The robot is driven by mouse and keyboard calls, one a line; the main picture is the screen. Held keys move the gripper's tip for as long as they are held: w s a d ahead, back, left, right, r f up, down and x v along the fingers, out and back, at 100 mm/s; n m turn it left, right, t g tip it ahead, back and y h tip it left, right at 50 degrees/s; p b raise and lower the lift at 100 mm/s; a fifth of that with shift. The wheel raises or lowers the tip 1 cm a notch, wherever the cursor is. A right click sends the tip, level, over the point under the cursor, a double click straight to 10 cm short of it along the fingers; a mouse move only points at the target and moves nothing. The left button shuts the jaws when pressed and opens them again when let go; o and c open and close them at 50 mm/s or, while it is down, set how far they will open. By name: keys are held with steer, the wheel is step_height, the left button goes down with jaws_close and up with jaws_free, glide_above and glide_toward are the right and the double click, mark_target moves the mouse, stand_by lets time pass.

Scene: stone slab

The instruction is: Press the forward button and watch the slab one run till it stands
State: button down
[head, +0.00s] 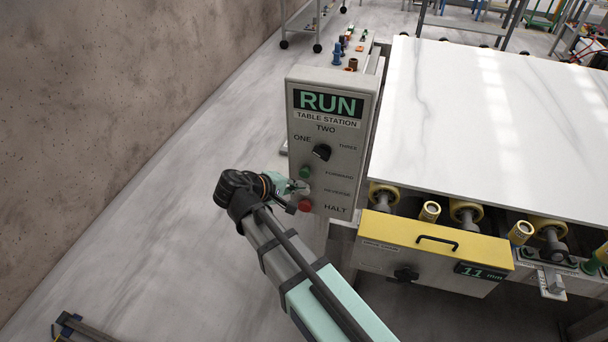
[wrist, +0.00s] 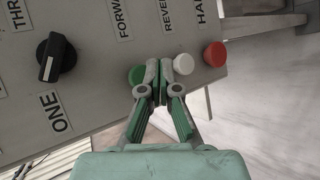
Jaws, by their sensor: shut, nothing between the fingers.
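The control box (head: 345,108) stands left of the slab and shows RUN in green letters. Its green forward button (head: 305,172) also shows in the wrist view (wrist: 136,75), partly behind a finger. My gripper (head: 298,187) is shut and empty, at the panel's left edge in the head view. In the wrist view its fingertips (wrist: 163,72) overlap the gap between the green button and the white reverse button (wrist: 183,64). I cannot tell whether they touch anything. The red halt button (wrist: 215,54) lies further right. The white veined slab (head: 480,115) lies flat over the rollers.
A black selector knob (wrist: 57,58) sits on the panel; its white mark points roughly toward ONE. A yellow-topped box (head: 435,243) reading 11 mm stands before the slab's front edge. A concrete wall (head: 120,110) rises at left. Floor between wall and box is mostly clear.

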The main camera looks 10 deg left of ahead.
steer(key=s, duration=0.3)
steer(key=shift+s, duration=0.4)
stand_by(0.4)
step_height(320, 180, down, 12)
steer(key=s+d+g+y, duration=0.1)
steer(key=s+g+y, duration=0.2)
steer(key=s+d+f+m+g+b, duration=0.1)
steer(key=s+d+f+m+g, duration=0.15)
steer(key=d+f, duration=0.55)
steer(key=s+d+f+m+g, duration=0.1)
steer(key=s+d+f+g, duration=0.2)
steer(key=d+f, duration=0.55)
steer(key=s+d+f+m+g+y+b, duration=0.1)
steer(key=s+d+f+m+g+y, duration=0.1)
steer(key=s+d+f, duration=0.6)
steer(key=s+d+f+m+g+y+b, duration=0.1)
steer(key=s+d+f+m+g+y, duration=0.1)
steer(key=s+d+f+m+g, duration=0.3)
steer(key=s+d+f, duration=0.1)
steer(key=s+f, duration=0.2)
steer(key=s, duration=0.2)
steer(key=s+d+f+m, duration=0.1)
steer(key=s+d+f, duration=0.1)
steer(key=s, duration=0.3)
steer(key=shift+d+f+b, duration=0.3)
steer(key=shift+f, duration=0.2)
